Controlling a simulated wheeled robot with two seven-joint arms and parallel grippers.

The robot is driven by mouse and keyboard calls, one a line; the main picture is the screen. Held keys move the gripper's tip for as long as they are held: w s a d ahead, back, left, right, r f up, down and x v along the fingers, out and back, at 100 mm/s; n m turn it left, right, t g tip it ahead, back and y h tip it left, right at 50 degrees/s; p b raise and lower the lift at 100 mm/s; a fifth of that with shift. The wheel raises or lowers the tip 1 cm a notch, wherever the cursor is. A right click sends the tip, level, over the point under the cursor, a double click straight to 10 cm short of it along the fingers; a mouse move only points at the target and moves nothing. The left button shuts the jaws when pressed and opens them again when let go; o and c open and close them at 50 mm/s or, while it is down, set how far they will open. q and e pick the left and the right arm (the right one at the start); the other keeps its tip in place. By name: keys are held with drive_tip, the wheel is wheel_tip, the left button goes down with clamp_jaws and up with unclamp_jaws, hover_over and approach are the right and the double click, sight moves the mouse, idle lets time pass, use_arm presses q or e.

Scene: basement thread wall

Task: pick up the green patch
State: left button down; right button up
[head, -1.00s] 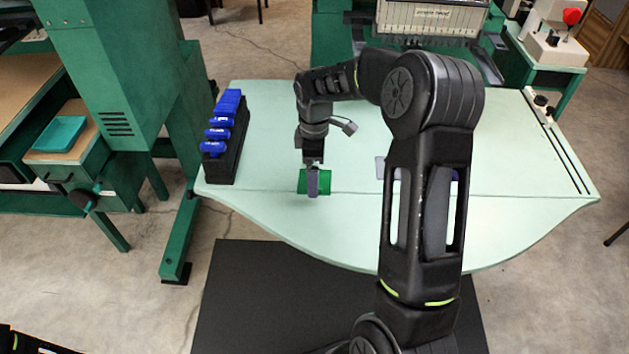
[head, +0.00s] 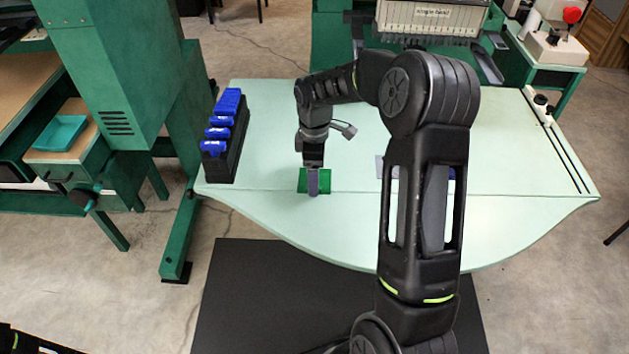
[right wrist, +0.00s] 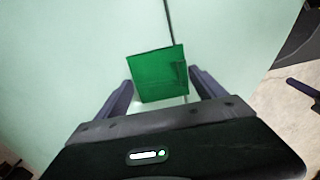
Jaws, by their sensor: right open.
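The green patch (head: 302,182) lies flat on the pale green table (head: 270,150), near the table's front seam. In the right wrist view the green patch (right wrist: 158,73) shows as a square just ahead of and between the fingers. My right gripper (head: 313,192) points down over the patch in the head view and hides its middle. In the right wrist view my right gripper (right wrist: 162,88) is open, with one finger on each side of the patch and nothing held. Contact with the patch cannot be told. My left gripper is not in view.
A black rack (head: 228,160) with several blue items stands at the table's left edge. A pale item with a blue part (head: 380,167) lies partly hidden behind my right arm. A machine head (head: 432,20) stands at the back. The table's left front is clear.

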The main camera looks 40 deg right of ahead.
clamp_jaws()
idle(0.7)
